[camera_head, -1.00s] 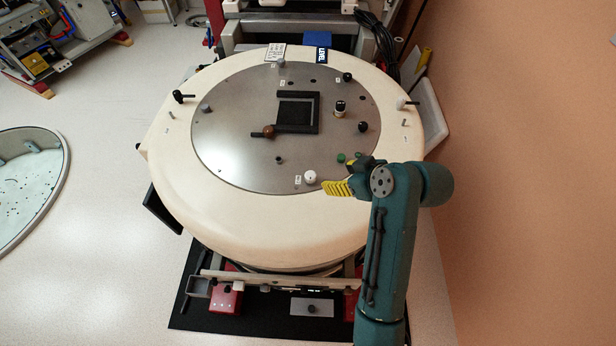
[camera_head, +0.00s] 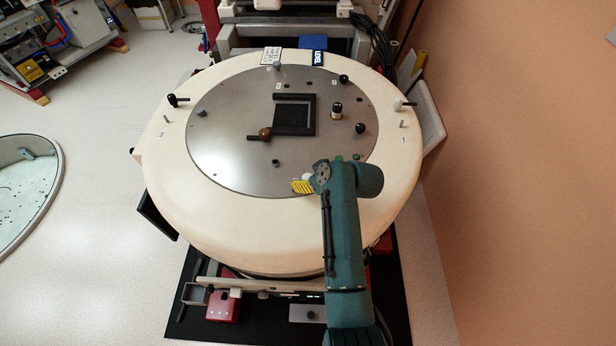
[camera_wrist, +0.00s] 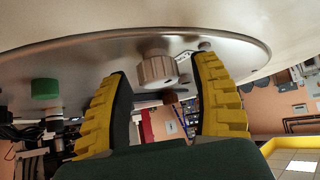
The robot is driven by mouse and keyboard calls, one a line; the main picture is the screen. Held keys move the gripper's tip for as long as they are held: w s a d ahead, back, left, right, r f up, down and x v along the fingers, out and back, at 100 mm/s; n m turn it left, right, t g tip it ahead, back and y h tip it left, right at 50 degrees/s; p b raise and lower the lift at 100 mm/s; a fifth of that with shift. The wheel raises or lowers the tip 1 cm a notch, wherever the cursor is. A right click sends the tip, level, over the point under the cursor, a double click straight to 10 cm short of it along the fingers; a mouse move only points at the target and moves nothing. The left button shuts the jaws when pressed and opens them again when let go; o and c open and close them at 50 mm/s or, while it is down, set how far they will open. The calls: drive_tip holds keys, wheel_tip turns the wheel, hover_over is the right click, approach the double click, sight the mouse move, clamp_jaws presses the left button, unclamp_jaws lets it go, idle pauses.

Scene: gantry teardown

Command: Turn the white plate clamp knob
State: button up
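The white plate clamp knob (camera_wrist: 154,69) is a ribbed off-white cap on the metal plate (camera_wrist: 100,50). In the wrist view it appears between the two yellow, black-lined fingers of my gripper (camera_wrist: 163,67). The gripper is open, with a gap between each finger and the knob; how deep the knob sits between them I cannot tell. In the head view the knob (camera_head: 307,177) is mostly hidden behind my gripper (camera_head: 302,187), at the plate's near edge.
A green knob (camera_wrist: 45,88) is left of the fingers in the wrist view. On the plate are a dark square frame (camera_head: 295,130), a brown ball handle (camera_head: 265,134) and black knobs (camera_head: 360,128). A wide cream ring (camera_head: 240,221) surrounds the plate; its near part is clear.

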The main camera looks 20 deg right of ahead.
clamp_jaws()
